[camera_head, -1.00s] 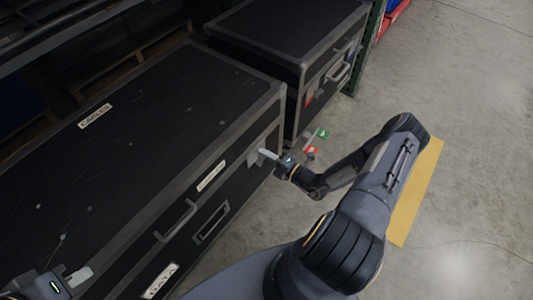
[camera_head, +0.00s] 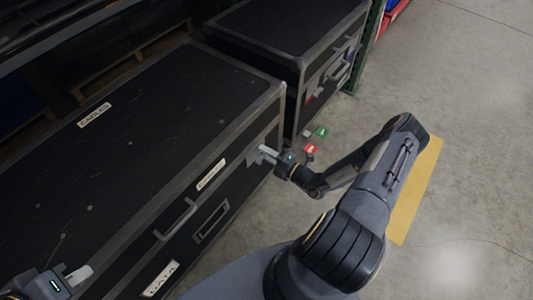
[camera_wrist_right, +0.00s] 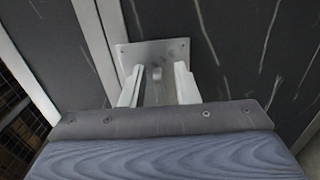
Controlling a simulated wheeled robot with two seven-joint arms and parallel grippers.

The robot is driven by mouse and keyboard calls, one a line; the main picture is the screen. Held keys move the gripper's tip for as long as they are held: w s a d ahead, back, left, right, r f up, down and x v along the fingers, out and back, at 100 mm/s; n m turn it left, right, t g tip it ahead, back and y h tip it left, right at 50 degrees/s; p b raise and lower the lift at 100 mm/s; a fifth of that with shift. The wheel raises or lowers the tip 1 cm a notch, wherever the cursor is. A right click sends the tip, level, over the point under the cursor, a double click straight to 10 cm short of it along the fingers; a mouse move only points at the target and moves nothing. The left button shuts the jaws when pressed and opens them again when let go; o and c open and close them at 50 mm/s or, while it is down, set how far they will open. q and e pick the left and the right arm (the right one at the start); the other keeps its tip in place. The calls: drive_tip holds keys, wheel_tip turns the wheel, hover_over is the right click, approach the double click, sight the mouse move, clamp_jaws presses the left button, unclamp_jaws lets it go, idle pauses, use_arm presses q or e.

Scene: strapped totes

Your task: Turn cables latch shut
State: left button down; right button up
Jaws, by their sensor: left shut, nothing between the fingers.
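The black cables case (camera_head: 140,120) with grey edges fills the left of the head view, a CABLES label (camera_head: 95,115) on its lid. A pale metal latch (camera_head: 254,156) sits on its front near the far right corner. My right gripper (camera_head: 266,151) is at this latch. In the right wrist view, the latch plate (camera_wrist_right: 180,50) shows behind the two fingers of the right gripper (camera_wrist_right: 158,88). They stand apart on either side of a small rounded latch part (camera_wrist_right: 157,74); contact cannot be told. My left gripper (camera_head: 80,276) is shut and empty at the lower left, by the case's near end.
A second black case (camera_head: 290,35) stands behind, close to the first. A red tag (camera_head: 311,150) and a green tag (camera_head: 321,131) show just beyond my right gripper. The case front has a handle (camera_head: 178,220). Grey floor (camera_head: 470,150) lies clear at right, with a yellow strip (camera_head: 415,195).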

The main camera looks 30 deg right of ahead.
drive_tip(key=p+v, duration=0.1)
drive_tip(key=v, duration=0.6)
drive_tip(key=shift+s, duration=0.4)
drive_tip(key=shift+d, duration=0.1)
